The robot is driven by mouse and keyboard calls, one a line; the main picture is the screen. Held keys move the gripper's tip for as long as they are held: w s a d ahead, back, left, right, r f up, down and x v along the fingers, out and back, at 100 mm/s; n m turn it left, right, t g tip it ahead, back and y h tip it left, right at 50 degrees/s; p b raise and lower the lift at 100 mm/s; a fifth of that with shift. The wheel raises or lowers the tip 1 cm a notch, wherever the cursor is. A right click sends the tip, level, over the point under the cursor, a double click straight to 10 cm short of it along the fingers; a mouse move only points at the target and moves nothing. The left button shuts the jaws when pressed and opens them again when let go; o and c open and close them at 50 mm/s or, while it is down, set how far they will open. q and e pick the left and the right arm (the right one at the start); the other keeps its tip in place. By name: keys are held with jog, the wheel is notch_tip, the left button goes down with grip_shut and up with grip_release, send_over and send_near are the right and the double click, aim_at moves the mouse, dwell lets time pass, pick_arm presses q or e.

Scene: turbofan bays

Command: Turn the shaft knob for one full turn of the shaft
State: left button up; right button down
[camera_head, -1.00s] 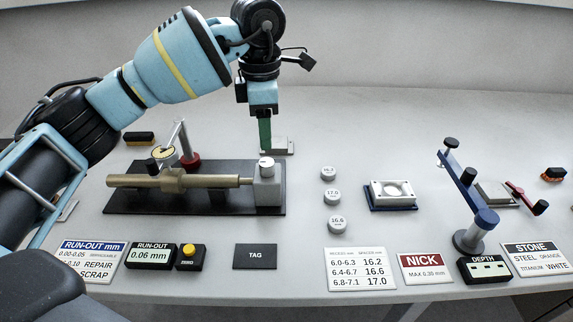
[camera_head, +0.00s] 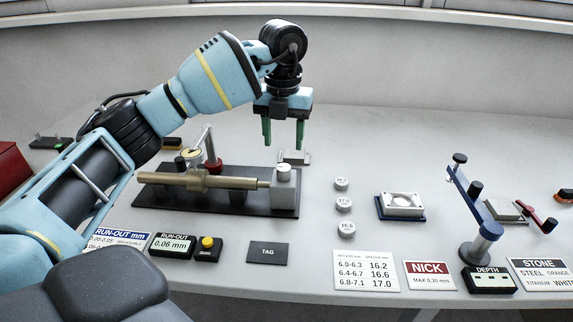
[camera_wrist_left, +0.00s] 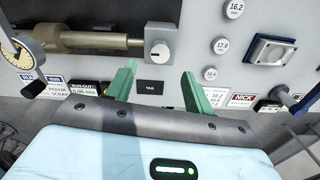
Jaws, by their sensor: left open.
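The shaft knob (camera_head: 283,173) is a pale round cap on the grey end block (camera_head: 285,196) of the run-out fixture. A brass shaft (camera_head: 222,182) runs left from that block over a dark base plate (camera_head: 236,207). The knob also shows in the left wrist view (camera_wrist_left: 158,51), with a small dark mark on its face. My left gripper (camera_head: 283,146) is open and empty, its two green fingers pointing down above and apart from the knob. The fingers show in the wrist view (camera_wrist_left: 157,75) too, spread to either side. My right gripper is not in view.
A dial gauge (camera_head: 190,153) on a red-based stand is beside the shaft. The run-out display (camera_head: 172,245) reads 0.06 mm, next to a yellow button (camera_head: 207,242). Several round spacers (camera_head: 344,204) and a blue-based block (camera_head: 400,206) lie to the right. A small grey block (camera_head: 295,158) stands behind.

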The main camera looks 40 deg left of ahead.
aim_at(283, 167)
pick_arm(q)
notch_tip(283, 167, down, 8)
jog(key=shift+r, duration=0.25)
jog(key=c, duration=1)
